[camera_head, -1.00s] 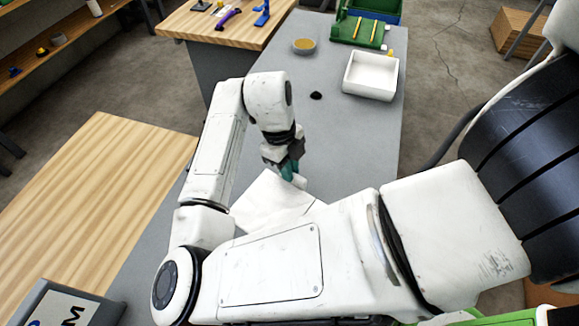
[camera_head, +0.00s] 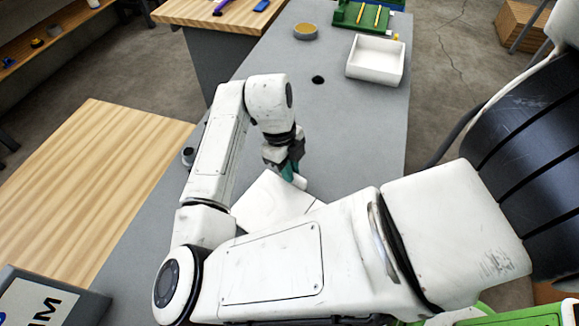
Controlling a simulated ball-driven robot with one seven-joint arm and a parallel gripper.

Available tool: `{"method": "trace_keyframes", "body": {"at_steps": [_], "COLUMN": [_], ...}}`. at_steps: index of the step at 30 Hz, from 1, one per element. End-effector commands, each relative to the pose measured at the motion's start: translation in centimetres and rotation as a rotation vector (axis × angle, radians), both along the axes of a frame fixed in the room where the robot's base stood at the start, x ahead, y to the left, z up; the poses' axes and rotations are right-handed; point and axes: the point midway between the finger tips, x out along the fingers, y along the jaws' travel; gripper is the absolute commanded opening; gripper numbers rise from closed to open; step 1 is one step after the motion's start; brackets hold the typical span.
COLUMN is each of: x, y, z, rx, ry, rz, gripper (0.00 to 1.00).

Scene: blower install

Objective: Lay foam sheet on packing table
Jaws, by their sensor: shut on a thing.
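A white foam sheet (camera_head: 268,205) shows beneath my gripper, partly hidden behind my arm. My gripper (camera_head: 292,175) points down and is shut on the sheet near its far right edge. Below the sheet is a long grey table (camera_head: 350,140). I cannot tell whether the sheet touches the table. A light wooden tabletop (camera_head: 95,185) lies to the left; I cannot tell which surface is the packing table.
A white open box (camera_head: 376,60), a small round dish (camera_head: 305,31) and a green tray (camera_head: 368,15) stand at the table's far end. A dark round hole or spot (camera_head: 318,80) lies nearer. A sign with dark letters (camera_head: 40,302) is at lower left. The wooden top looks clear.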

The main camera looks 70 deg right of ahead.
Motion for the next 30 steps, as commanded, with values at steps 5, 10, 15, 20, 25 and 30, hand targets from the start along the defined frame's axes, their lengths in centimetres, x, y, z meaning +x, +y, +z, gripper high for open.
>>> {"method": "trace_keyframes", "body": {"at_steps": [5,10,15,20,25,30], "x": [0.0,0.0,-0.01,-0.01,-0.01,-0.01], "y": [0.0,-0.01,-0.01,-0.01,-0.01,-0.01], "z": [0.05,-0.01,-0.19,-0.37,-0.56,-0.75], "rx": [0.0,0.0,0.0,0.0,0.0,0.0], "ry": [0.0,0.0,0.0,0.0,0.0,0.0], "rz": [0.0,0.0,0.0,0.0,0.0,0.0], "gripper": [0.0,0.0,0.0,0.0,0.0,0.0]}}
